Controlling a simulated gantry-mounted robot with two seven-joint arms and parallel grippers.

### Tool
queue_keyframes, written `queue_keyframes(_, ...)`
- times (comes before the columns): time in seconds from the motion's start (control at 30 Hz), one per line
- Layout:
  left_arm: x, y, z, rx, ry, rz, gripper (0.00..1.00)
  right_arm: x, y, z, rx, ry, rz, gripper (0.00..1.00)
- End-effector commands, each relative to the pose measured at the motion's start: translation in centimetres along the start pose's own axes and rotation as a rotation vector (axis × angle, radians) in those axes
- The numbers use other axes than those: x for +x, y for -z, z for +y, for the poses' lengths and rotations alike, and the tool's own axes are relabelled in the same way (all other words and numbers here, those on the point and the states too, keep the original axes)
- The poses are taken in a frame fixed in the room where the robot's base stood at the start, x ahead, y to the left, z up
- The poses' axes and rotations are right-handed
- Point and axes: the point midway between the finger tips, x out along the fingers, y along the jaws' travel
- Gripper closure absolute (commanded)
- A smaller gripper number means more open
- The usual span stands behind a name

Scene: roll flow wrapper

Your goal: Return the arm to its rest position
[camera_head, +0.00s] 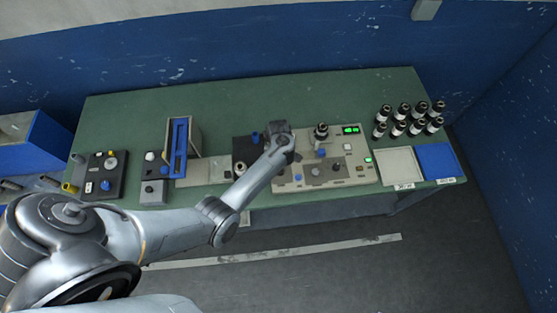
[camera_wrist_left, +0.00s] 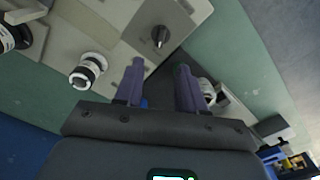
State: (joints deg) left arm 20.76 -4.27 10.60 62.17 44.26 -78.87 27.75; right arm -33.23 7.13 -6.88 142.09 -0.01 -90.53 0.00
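My left arm (camera_head: 170,232) comes in from the left and reaches over the front of the green bench. Its left gripper (camera_head: 279,131) is over the bench, between the dark block and the beige control panel. In the left wrist view the two purple fingers of this gripper (camera_wrist_left: 157,75) stand apart with nothing between them. A dark knob (camera_wrist_left: 160,36) on a beige surface lies just beyond the fingertips. A white and black cylinder (camera_wrist_left: 88,70) stands to the left of the fingers. My right gripper is not in view.
The green bench (camera_head: 250,98) holds a beige control panel (camera_head: 352,172) with green displays, a blue-framed unit (camera_head: 180,140) and a dark knob panel (camera_head: 97,176). Several black and white bottles (camera_head: 403,110) stand at right behind a white tray (camera_head: 397,166) and a blue tray (camera_head: 437,160). The bench's back is clear.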

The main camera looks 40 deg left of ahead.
Motion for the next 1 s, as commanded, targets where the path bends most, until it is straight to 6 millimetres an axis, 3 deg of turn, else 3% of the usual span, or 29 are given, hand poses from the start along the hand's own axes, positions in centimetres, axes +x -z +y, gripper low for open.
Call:
queue_keyframes(0.23, -1.4, 0.0, 0.0, 0.000, 0.000, 0.000, 0.61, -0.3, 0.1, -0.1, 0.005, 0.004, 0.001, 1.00)
queue_keyframes(0.73, -0.9, -0.1, -0.7, 0.000, 0.011, -0.003, 0.61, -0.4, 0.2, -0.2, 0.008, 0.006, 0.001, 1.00)
queue_keyframes(0.87, 1.0, -0.4, -3.5, -0.001, 0.059, -0.008, 0.61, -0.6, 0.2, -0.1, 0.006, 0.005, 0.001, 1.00)
queue_keyframes(0.97, 3.4, -0.6, -7.7, 0.002, 0.128, -0.009, 0.61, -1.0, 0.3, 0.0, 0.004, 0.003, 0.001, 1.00)
queue_keyframes(1.0, 4.3, -0.6, -10.0, 0.006, 0.159, -0.004, 0.61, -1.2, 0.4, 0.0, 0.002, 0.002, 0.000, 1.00)
